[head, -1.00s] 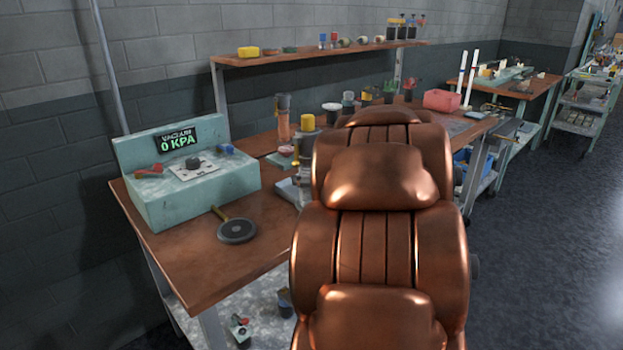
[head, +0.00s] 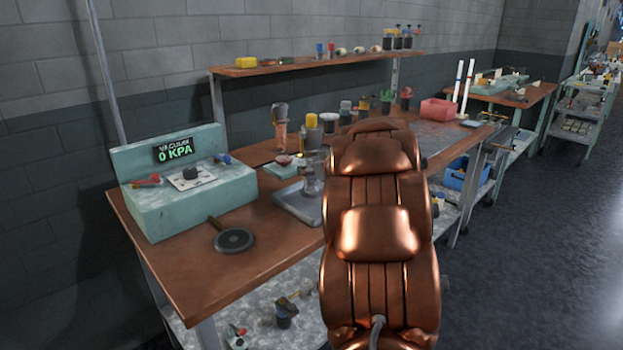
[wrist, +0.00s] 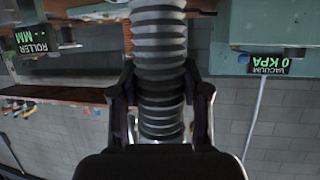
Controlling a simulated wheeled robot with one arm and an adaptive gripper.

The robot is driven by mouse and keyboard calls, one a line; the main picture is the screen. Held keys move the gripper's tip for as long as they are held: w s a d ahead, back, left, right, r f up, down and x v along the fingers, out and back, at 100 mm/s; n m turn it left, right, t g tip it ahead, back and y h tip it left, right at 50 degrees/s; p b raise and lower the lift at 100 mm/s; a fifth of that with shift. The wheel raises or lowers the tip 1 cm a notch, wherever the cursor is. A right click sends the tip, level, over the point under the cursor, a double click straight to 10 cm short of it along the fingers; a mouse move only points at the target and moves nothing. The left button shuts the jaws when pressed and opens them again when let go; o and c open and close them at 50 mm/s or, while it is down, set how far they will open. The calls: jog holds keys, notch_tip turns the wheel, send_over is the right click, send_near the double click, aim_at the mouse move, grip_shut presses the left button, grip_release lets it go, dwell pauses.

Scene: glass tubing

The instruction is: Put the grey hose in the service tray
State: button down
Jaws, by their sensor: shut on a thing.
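In the wrist view the picture is upside down, and my gripper (wrist: 160,84) has its two dark fingers closed on either side of the grey hose (wrist: 159,40). The hose is a ribbed, pale grey tube that runs from the top edge down between the fingers; its ends are not clear. In the head view my copper arm fills the middle and my gripper cannot be made out. A flat grey tray (head: 298,207) lies on the bench left of my arm with a metal fitting standing on it; I cannot tell if it is the service tray.
The wooden bench (head: 190,275) carries a green vacuum unit (head: 190,200) reading 0 KPA and a round black disc tool (head: 233,241). Bottles and jars stand behind the tray. A pink bin (head: 438,110) stands farther along. Open floor (head: 540,260) lies to the right.

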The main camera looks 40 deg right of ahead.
jog(key=shift+w+d+f, duration=0.1)
jog(key=shift+w+d, duration=0.3)
jog(key=shift+d, duration=0.1)
jog(key=shift+f+b, duration=0.75)
jog(key=shift+f, duration=0.95)
jog(key=shift+f, duration=0.15)
jog(key=c, duration=0.6)
grip_release()
jog(key=shift+o, duration=0.2)
jog(key=shift+s+r, duration=0.15)
jog(key=shift+r, duration=0.05)
jog(key=p+v, duration=0.1)
jog(key=v, duration=1)
jog(key=shift+s+p, duration=0.3)
jog(key=shift+s, duration=0.05)
jog(key=shift+a+r, duration=0.1)
